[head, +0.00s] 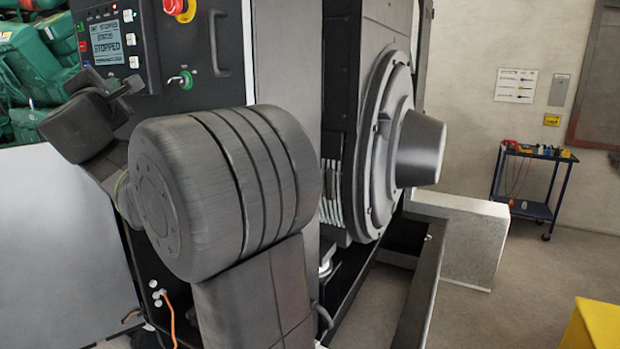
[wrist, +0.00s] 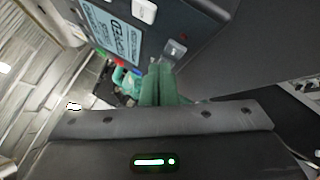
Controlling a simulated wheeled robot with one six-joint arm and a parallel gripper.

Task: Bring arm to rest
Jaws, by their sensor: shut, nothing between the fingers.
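My gripper (wrist: 161,75) shows in the wrist view as two fingers close together, shut with nothing between them. In the head view my arm is folded in front of the cabinet, and its dark end lies at the left, just below and in front of the control panel (head: 140,50). The panel's display (head: 106,41) reads "STOPPED". In the wrist view the display (wrist: 112,38) appears tilted, up and left of the fingers. My large arm joint hides part of the cabinet's lower front.
A red stop button (head: 180,8), a green key switch (head: 185,79) and a handle (head: 218,45) are on the cabinet. A round housing (head: 378,140) juts out at centre right. A tool cart (head: 528,208) stands by the wall. Open floor lies at right; a yellow object (head: 598,325) is in the corner.

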